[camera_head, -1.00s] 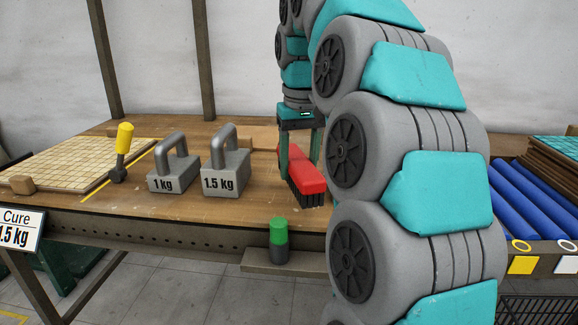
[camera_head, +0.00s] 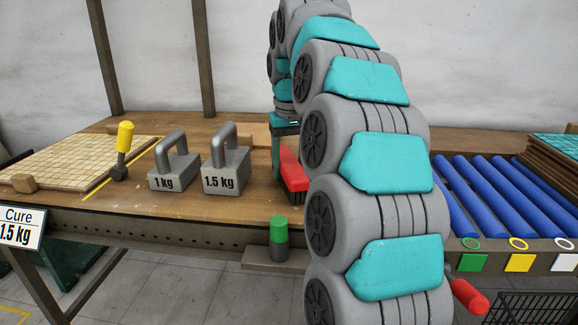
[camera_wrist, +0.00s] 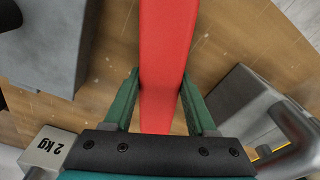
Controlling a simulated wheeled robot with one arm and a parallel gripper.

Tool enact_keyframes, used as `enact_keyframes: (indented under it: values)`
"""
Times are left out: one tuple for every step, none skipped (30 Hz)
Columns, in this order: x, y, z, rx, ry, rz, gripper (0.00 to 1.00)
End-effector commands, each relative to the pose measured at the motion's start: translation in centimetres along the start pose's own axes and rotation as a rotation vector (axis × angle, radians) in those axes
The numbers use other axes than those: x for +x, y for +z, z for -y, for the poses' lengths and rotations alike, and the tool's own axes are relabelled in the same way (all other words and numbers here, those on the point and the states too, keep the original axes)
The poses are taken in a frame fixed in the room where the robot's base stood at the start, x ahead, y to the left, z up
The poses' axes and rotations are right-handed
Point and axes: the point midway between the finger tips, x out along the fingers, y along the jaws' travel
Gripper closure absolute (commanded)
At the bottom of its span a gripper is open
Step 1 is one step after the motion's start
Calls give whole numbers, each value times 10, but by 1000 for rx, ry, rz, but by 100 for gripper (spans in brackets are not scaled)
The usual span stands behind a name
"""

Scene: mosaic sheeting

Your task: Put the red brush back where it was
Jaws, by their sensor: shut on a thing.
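The red brush (camera_head: 292,172) has a red back and dark bristles. It is at the workbench, right of the 1.5 kg weight (camera_head: 226,172), with its right end hidden behind my arm. My gripper (camera_wrist: 161,78) is shut on the brush; in the wrist view the brush's long red back (camera_wrist: 165,40) runs between the two green fingers. In the head view only one green finger shows, left of the brush. I cannot tell whether the bristles touch the bench top.
A 1 kg weight (camera_head: 174,172), a yellow-handled tool (camera_head: 123,150) and a tiled sheet (camera_head: 70,165) are on the left. A green-topped canister (camera_head: 279,238) stands at the front edge. Blue rollers (camera_head: 505,195) are on the right. The wrist view shows a 2 kg weight (camera_wrist: 48,150).

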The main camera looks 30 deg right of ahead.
Motion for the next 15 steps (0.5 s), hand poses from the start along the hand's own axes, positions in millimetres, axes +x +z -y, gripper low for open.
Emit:
enact_keyframes:
  values:
    - [3,1,0,0,0,1,100]
    - [4,0,0,0,0,1,100]
    - [4,0,0,0,0,0,100]
    - [4,0,0,0,0,-1,100]
    - [4,0,0,0,0,-1,100]
    - [4,0,0,0,1,-1,100]
    - [4,0,0,0,1,-1,100]
    - [4,0,0,0,1,-1,100]
    - [4,0,0,0,1,-1,100]
    - [5,0,0,0,1,-1,100]
    - [6,0,0,0,1,-1,100]
    - [7,0,0,0,1,-1,100]
    - [8,0,0,0,1,-1,100]
    - [8,0,0,0,1,-1,41]
    - [7,0,0,0,1,-1,36]
